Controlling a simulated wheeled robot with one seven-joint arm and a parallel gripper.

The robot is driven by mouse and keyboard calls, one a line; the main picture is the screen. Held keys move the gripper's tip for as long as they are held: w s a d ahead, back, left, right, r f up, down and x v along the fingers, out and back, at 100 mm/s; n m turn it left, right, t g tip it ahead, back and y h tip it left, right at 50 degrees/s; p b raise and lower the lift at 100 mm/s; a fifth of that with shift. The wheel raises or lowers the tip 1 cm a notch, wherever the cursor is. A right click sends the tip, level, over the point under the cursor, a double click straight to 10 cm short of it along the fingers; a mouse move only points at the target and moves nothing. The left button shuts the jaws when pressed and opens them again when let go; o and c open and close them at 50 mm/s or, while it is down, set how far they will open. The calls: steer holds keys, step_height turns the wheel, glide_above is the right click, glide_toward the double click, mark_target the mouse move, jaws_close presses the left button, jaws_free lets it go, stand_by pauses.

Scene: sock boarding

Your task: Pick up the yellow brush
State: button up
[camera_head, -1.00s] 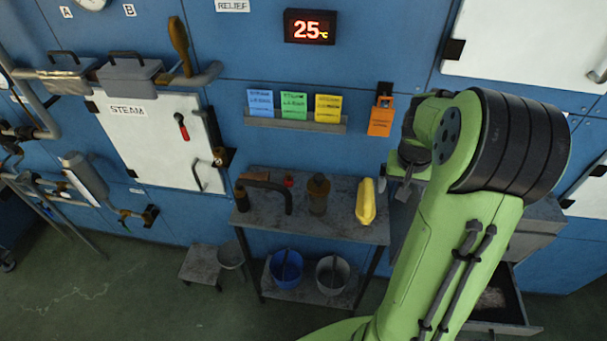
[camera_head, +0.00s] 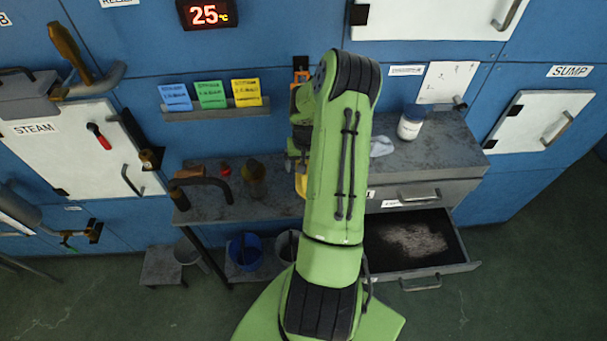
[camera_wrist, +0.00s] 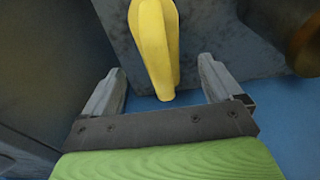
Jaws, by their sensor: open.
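The yellow brush (camera_wrist: 156,45) shows in the wrist view as a smooth, long yellow body on a grey table top (camera_wrist: 205,25), with its end near the table's edge. My gripper (camera_wrist: 161,70) is open, with one finger on each side of the brush in the picture and nothing held. I cannot tell how high the fingers are above it. In the head view my arm hides most of the brush; only a yellow sliver (camera_head: 300,184) shows at its left side.
A dark amber bottle (camera_head: 253,178) and a curved black-handled tool (camera_head: 205,184) lie left of the brush on the table. At right, a cabinet (camera_head: 440,140) carries a white jar (camera_head: 411,123) and a pale cloth (camera_head: 382,146); its lower drawer (camera_head: 415,243) stands open. Buckets sit below the table.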

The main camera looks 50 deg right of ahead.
steer(key=f, duration=0.5)
steer(key=shift+w+d+f+p, duration=0.2)
steer(key=shift+d+f+p, duration=0.05)
steer(key=shift+d+p, duration=0.1)
steer(key=shift+a, duration=0.1)
steer(key=shift+c, duration=1.2)
steer(key=c, duration=1)
steer(key=shift+o, duration=0.2)
step_height(320, 180, up, 10)
steer(key=shift+r, duration=0.1)
